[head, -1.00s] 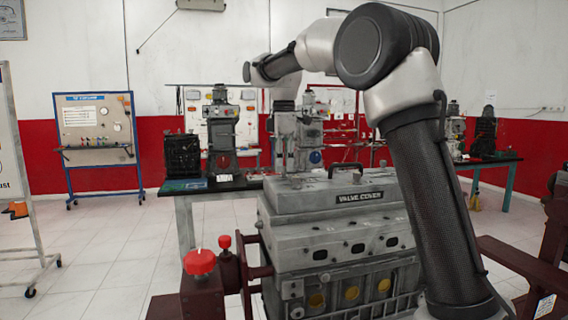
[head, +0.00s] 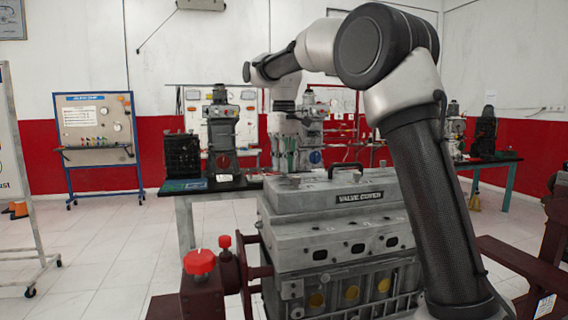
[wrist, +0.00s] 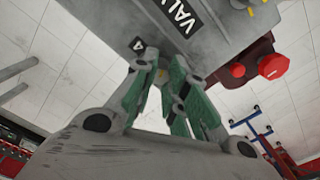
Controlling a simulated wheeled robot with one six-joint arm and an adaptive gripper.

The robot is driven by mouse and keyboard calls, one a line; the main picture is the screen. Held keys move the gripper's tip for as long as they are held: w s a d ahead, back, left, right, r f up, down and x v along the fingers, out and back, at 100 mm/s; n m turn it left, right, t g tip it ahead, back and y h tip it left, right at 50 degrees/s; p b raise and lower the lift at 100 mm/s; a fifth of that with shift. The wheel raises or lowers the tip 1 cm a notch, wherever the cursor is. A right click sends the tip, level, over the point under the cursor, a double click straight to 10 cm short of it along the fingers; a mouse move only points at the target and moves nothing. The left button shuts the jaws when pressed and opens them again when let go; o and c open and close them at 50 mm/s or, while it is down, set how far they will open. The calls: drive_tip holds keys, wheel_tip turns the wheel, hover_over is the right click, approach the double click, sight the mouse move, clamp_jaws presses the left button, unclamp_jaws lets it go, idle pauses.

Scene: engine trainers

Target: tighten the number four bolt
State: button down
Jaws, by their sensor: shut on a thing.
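The grey engine with its valve cover (head: 330,199) stands in front of me in the head view. In the wrist view the cover (wrist: 210,32) fills the top, with a black label and a small number 4 mark (wrist: 137,44) at its edge. My gripper (wrist: 165,64) has green-padded fingers, and their tips meet the cover right beside that mark. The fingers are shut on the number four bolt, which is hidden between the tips. In the head view my wrist reaches down behind the far left part of the cover, and the fingertips are hard to make out.
Red knobs (head: 200,262) on the dark red engine stand are at the front left. A work table (head: 215,184) with other engine trainers is behind the engine. A board on a blue frame (head: 96,125) is at the back left.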

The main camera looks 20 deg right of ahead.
drive_tip(key=m, duration=2.3)
drive_tip(key=shift+m, duration=0.3)
idle(0.3)
drive_tip(key=c, duration=1.4)
unclamp_jaws()
wheel_tip(320, 180, up, 12)
